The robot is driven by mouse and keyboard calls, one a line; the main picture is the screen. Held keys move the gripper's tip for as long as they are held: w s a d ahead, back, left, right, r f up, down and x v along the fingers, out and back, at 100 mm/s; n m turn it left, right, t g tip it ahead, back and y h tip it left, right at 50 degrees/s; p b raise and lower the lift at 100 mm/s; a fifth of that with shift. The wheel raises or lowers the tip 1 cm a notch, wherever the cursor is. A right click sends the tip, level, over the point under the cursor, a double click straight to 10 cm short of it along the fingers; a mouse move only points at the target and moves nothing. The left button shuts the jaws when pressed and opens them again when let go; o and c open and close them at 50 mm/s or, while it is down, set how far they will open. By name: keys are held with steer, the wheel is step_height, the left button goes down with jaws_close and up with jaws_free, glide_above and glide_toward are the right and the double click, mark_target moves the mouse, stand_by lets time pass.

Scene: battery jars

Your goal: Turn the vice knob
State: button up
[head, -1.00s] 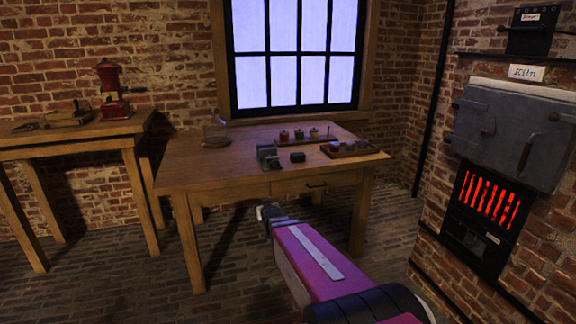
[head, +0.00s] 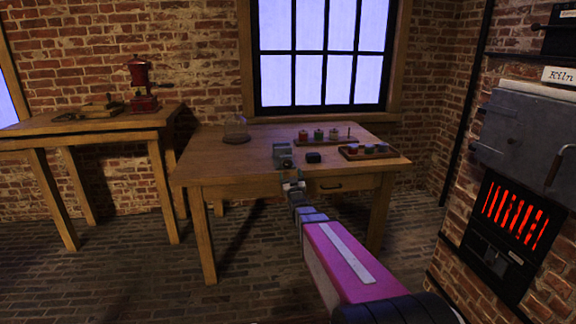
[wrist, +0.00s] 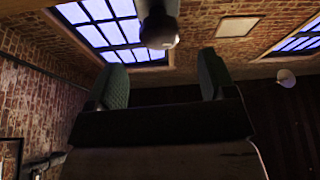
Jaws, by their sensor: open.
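The small grey vice (head: 283,153) stands at the front edge of the wooden table (head: 215,165). My gripper (head: 292,186) is just below and in front of it, by the table edge. In the wrist view my gripper (wrist: 160,66) shows two green padded fingers, spread apart with nothing between them. A dark rounded piece with a pale round end, apparently the vice knob (wrist: 160,35), shows just past the fingertips, roughly midway between them. In the head view the knob cannot be made out clearly behind my gripper.
A small black box (head: 313,157) sits right of the vice. Behind are a rack of small jars (head: 319,136) and a wooden tray (head: 375,153) with jars. A glass dome (head: 236,132) stands at the left. The kiln (head: 520,130) is at the right.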

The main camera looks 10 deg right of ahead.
mark_target(288, 166)
steer(key=x, duration=0.7)
steer(key=shift+w+r, duration=0.1)
steer(key=shift+c, duration=0.2)
steer(key=c, duration=0.9)
